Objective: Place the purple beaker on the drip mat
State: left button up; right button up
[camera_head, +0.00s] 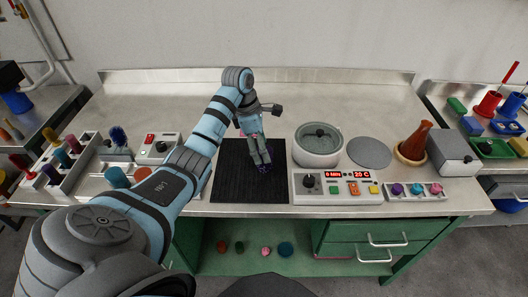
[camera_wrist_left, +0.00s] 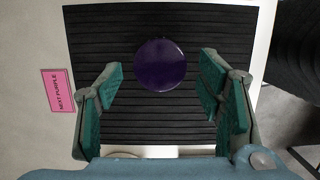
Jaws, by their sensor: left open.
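The purple beaker (camera_wrist_left: 160,65) shows from above as a dark purple round shape over the black ribbed drip mat (camera_wrist_left: 150,17) in the left wrist view. In the head view the drip mat (camera_head: 228,185) lies near the bench's front, and only a bit of purple shows by my fingertips. My left gripper (camera_head: 262,162) points down over the mat. Its green-padded fingers (camera_wrist_left: 158,92) are spread on either side of the beaker's near part, with a gap on both sides. The beaker looks upright on the mat. My right gripper is not in view.
A pink "NEXT PURPLE" label (camera_wrist_left: 58,91) lies left of the mat. Right of the mat stand a round grey bath (camera_head: 318,154) and a control panel (camera_head: 325,190). A rack of coloured items (camera_head: 68,160) stands left. The bench behind is clear.

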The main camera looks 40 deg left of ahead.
pick_arm(q)
jog(key=v, duration=0.3)
jog(key=shift+w, duration=0.1)
jog(key=p+v, duration=0.4)
jog(key=v, duration=0.2)
jog(key=shift+r+p, duration=0.2)
jog(key=shift+p, duration=0.15)
